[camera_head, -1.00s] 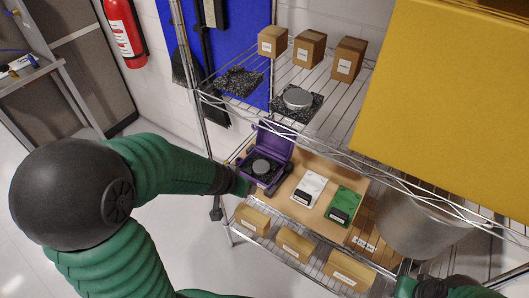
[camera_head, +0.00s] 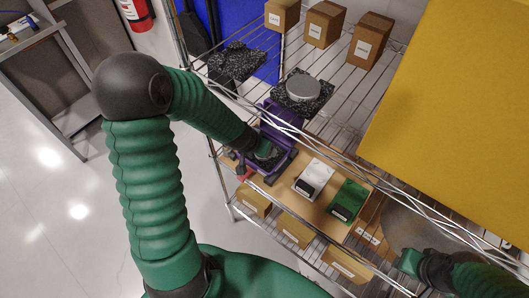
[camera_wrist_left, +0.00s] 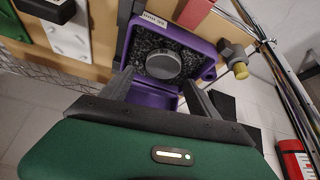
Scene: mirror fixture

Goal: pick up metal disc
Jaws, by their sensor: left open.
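A grey metal disc (camera_wrist_left: 163,64) sits in speckled black foam inside an open purple case (camera_wrist_left: 203,46). The case (camera_head: 281,118) is on the middle shelf in the head view, where my left arm hides much of it. My left gripper (camera_wrist_left: 158,77) is open, its two fingers pointing at the case on either side of the disc's near edge; contact cannot be judged. Another grey disc (camera_head: 303,88) lies on a foam pad on the upper shelf. My right gripper (camera_head: 410,262) is at the lower right, its jaws unclear.
A white box (camera_head: 313,177) and a green box (camera_head: 348,200) stand on the wooden board right of the case. Wire shelf edges and a post surround it. A large yellow box (camera_head: 460,110) fills the right. Cardboard boxes (camera_head: 295,232) stand on the lower shelf.

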